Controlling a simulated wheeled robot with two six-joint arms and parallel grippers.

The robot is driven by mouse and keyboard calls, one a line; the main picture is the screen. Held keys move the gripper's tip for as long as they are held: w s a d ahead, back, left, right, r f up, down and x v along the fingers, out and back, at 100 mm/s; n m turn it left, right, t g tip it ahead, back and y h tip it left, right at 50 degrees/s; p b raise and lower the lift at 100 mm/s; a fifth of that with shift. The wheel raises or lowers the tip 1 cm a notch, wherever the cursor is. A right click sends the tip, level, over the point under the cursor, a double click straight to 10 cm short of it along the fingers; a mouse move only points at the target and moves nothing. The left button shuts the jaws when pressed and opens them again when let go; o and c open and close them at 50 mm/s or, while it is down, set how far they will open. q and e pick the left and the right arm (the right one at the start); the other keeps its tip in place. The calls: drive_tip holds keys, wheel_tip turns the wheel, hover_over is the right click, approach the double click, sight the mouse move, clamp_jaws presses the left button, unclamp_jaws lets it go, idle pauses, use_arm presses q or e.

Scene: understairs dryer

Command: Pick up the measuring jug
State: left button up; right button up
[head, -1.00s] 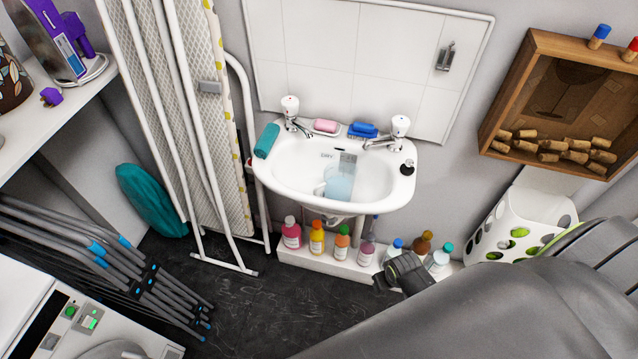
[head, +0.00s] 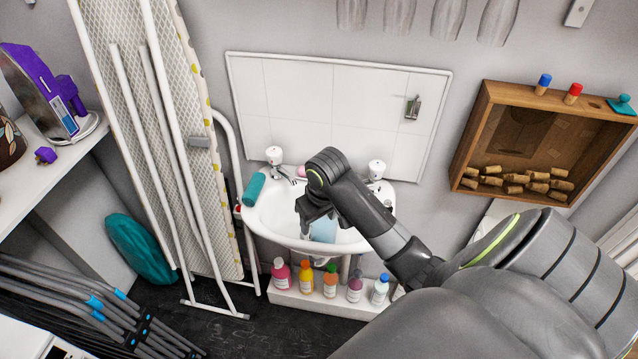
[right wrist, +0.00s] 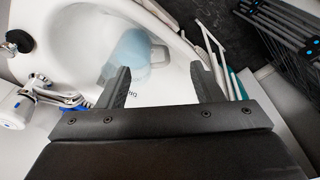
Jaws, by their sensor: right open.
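The measuring jug (head: 323,230) is translucent pale blue and sits in the white sink basin (head: 268,215). In the head view my right gripper (head: 316,216) is over the basin and hides part of the jug. In the right wrist view the jug (right wrist: 130,50) lies beyond the fingertips, with its handle (right wrist: 159,55) towards the right. My right gripper (right wrist: 160,80) is open and empty there, its two fingers apart and short of the jug. My left gripper is not in view.
Two taps stand at the back of the sink, the left one (head: 274,156) and the right one (head: 376,170). A teal bottle (head: 254,188) lies on the left rim. Several bottles (head: 305,276) stand on a ledge below. A folded ironing board (head: 185,130) leans at the left.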

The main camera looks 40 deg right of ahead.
drive_tip(key=w+r, duration=0.5)
drive_tip(key=b, duration=1.2)
hover_over(320, 230)
drive_tip(key=w+a, duration=0.2)
drive_tip(key=a, duration=0.1)
wheel_tip(320, 230, down, 12)
drive_tip(key=shift+w+f+b, duration=0.15)
drive_tip(key=shift+w+f, duration=0.05)
drive_tip(key=shift+f, duration=1.05)
drive_tip(key=shift+w+f+b, duration=0.15)
drive_tip(key=shift+w+f, duration=0.05)
drive_tip(key=shift+f, duration=1.05)
drive_tip(key=shift+r, duration=0.1)
drive_tip(key=c, duration=1.3)
drive_tip(key=shift+r, duration=0.2)
